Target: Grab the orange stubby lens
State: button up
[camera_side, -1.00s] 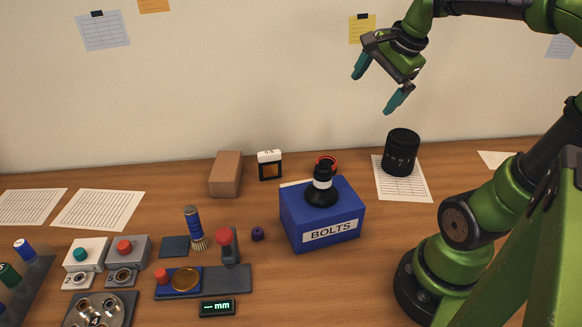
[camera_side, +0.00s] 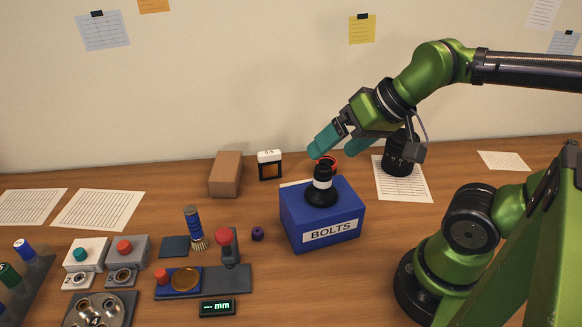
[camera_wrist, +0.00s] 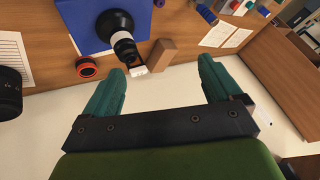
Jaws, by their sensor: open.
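The orange stubby lens (camera_side: 332,160) is a short black piece with an orange-red rim, behind the blue bolts box. In the side view it is mostly hidden by the box and the black item on top. In the wrist view it lies on the table (camera_wrist: 87,67), left of my left-hand finger. My gripper (camera_side: 333,149) is open and empty, above the table behind the box, with its teal fingers near the lens in the side view. The wrist view shows the two fingers (camera_wrist: 160,68) wide apart, with the lens outside the gap between them.
The blue BOLTS box (camera_side: 342,218) carries a black-and-white blower-like item (camera_side: 322,187) close to the lens. A tall black lens (camera_side: 397,155) stands on paper to the right.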

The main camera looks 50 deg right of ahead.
jog(key=w+d+f+m+g+h, duration=0.1)
jog(key=w+d+f+m+g, duration=0.15)
jog(key=w+d, duration=0.55)
jog(key=n+g+h, duration=0.1)
jog(key=n+g, duration=0.1)
jog(key=g, duration=0.3)
send_over(327, 161)
notch_tip(327, 161, down, 5)
jog(key=f, duration=1.1)
jog(key=shift+w+a+f, duration=0.15)
jog(key=shift+a, duration=0.1)
notch_tip(327, 161, down, 5)
jog(key=shift+d+f, duration=0.1)
jog(key=shift+d, duration=0.05)
jog(key=c, duration=1.2)
